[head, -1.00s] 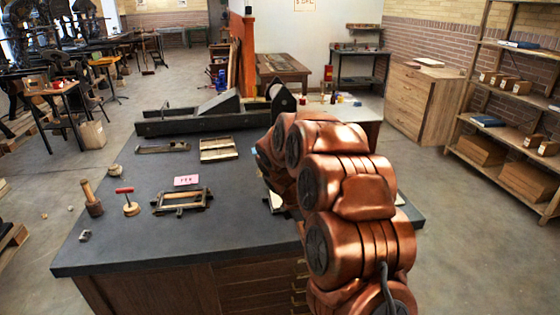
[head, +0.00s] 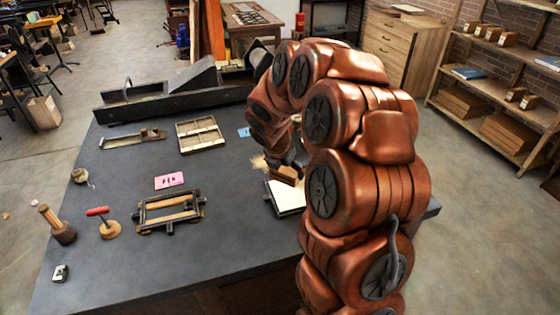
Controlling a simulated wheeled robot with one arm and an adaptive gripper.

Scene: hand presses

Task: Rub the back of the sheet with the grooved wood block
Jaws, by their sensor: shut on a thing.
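My gripper (head: 292,163) is at the far edge of the sheet, mostly hidden behind my copper arm. It is shut on a small brown wood block (head: 287,175). The block is over or just beyond the sheet's far edge; I cannot tell whether it touches the paper. Its grooves are too small to make out.
On the dark bench (head: 235,225) are a wooden frame (head: 168,212), a pink card (head: 170,180), a red-handled tool (head: 104,222), a mallet (head: 58,225) and a type tray (head: 200,134). A long press bed (head: 165,98) stands behind.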

